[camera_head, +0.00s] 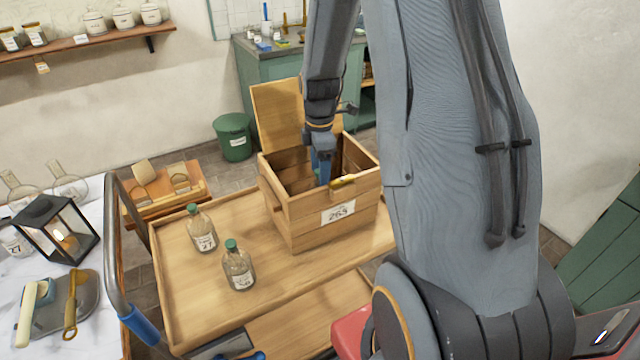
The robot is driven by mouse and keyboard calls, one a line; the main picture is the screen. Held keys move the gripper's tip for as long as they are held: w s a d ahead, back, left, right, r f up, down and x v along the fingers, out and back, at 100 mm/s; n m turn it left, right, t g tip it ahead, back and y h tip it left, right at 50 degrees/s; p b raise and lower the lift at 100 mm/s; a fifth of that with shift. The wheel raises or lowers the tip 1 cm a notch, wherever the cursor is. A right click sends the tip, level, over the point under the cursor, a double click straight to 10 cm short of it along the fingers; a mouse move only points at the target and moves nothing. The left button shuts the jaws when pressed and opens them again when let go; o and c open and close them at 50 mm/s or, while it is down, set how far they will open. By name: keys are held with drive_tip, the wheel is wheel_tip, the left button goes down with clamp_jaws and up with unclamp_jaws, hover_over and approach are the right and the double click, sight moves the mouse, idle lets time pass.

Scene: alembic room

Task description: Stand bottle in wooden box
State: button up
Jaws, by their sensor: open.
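The wooden box (300,220) stands on the wooden cart top with its lid (278,108) open at the back and a label on its front. My gripper (321,175) points down into the box's opening, near the front wall. A small green patch, perhaps a bottle cap, shows beside the fingertips inside the box; the rest is hidden by the front wall. The jaws are open. Two clear bottles with green caps and labels stand upright on the cart to the left of the box: one farther back (201,230) and one nearer (237,266).
The cart top (180,275) has a raised rim and free room around the bottles. A lantern (55,228) stands on the white table at left. A green bin (233,137) stands behind.

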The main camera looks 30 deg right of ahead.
wheel_tip(320, 180, up, 8)
drive_tip(key=shift+r+b, duration=0.1)
drive_tip(key=shift+b, duration=0.85)
